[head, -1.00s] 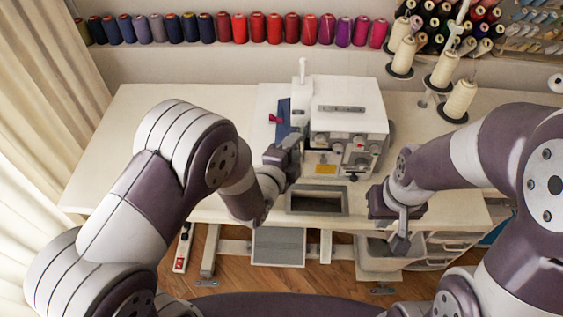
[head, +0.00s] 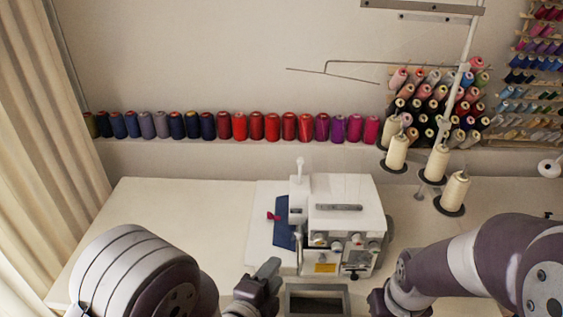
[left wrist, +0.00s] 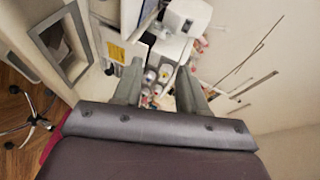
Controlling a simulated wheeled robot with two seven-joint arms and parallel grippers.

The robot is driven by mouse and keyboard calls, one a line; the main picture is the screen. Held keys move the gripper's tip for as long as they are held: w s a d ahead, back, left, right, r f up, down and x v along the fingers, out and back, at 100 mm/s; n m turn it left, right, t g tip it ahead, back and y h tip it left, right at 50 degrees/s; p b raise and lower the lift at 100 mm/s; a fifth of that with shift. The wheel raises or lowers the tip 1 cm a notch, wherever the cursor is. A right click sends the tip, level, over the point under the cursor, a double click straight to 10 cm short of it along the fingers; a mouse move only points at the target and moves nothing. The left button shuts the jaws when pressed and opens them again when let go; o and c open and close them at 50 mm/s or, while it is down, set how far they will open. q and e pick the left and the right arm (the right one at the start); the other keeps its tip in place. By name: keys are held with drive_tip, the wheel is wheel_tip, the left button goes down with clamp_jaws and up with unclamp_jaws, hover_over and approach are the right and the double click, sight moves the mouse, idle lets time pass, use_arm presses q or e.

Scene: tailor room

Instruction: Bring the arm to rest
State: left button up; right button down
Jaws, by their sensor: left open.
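My left gripper (head: 268,282) is low in the head view, left of the white sewing machine (head: 345,215) and apart from it. In the left wrist view its two grey fingers stand spread with nothing between them (left wrist: 160,88). The sewing machine shows beyond the fingers in that view (left wrist: 185,18). My right gripper (head: 384,302) is at the bottom edge, right of the machine; its fingers are cut off by the frame. My left arm enters at the lower left and my right arm at the lower right.
The machine stands on a pale table (head: 150,215) whose left part is clear. A dark-framed opening (head: 318,287) lies in front of it. Cream thread cones (head: 453,190) stand at right. A row of coloured spools (head: 240,126) lines the wall, with a curtain (head: 45,130) at left.

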use_arm(q)
drive_tip(key=s+a+f+n+g+y, duration=0.4)
drive_tip(key=s+f+n+g, duration=0.3)
drive_tip(key=n, duration=0.3)
drive_tip(key=s+a+r+n+g+y+p, duration=0.1)
drive_tip(key=a+r+n+g+y+p, duration=0.1)
drive_tip(key=a+r+n+g, duration=0.3)
drive_tip(key=a+r+n, duration=0.3)
drive_tip(key=a+n, duration=0.2)
drive_tip(key=shift+s+a+r+g, duration=0.25)
drive_tip(key=shift+s+a+g, duration=0.05)
drive_tip(key=shift+s, duration=0.1)
drive_tip(key=shift+d, duration=0.1)
